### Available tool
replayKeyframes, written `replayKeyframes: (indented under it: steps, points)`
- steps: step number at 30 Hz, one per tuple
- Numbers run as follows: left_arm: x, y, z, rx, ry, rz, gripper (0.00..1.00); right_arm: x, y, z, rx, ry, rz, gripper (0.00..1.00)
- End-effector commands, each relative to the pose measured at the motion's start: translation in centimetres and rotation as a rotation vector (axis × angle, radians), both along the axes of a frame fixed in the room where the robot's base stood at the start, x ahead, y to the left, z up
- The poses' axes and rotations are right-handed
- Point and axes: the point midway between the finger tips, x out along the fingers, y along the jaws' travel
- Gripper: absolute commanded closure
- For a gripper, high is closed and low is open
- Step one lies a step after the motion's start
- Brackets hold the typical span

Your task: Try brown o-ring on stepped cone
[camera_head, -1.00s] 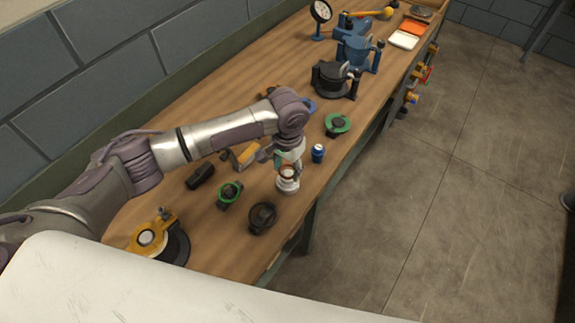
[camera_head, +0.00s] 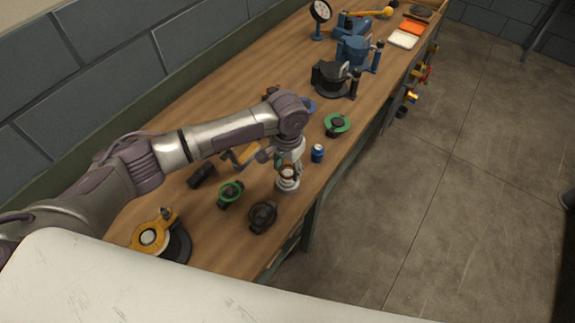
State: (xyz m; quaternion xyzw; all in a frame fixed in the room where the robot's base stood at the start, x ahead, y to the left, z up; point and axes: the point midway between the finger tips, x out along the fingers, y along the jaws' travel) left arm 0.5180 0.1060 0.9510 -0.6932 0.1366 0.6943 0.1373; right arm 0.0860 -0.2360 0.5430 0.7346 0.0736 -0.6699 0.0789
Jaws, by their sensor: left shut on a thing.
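The stepped cone (camera_head: 288,185) is a small pale, whitish piece standing upright near the front edge of the bench. My left gripper (camera_head: 286,168) points down right over it and is shut on the brown o-ring (camera_head: 288,174). The ring shows as a thin brown band at the top of the cone. I cannot tell whether it rests on a step or is held just above. The fingers hide part of the ring and cone. My right gripper is not in view.
A blue jar (camera_head: 317,153) stands close to the right of the cone. Green ring pieces (camera_head: 337,124) (camera_head: 230,193) and a dark round piece (camera_head: 263,216) lie around it. A black block (camera_head: 201,176) lies left. Bare wood shows between them.

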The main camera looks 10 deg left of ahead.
Motion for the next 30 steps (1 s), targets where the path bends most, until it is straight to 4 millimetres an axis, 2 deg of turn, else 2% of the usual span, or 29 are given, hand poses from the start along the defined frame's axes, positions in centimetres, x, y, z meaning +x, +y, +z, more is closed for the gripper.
replayKeyframes:
  steps: [19,30]
  points:
    - [0.0,0.0,-0.1,0.001,-0.001,0.0,0.61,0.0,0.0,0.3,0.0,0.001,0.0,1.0]
    - [0.0,0.0,-0.9,0.0,-0.001,-0.001,0.61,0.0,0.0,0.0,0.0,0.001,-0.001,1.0]
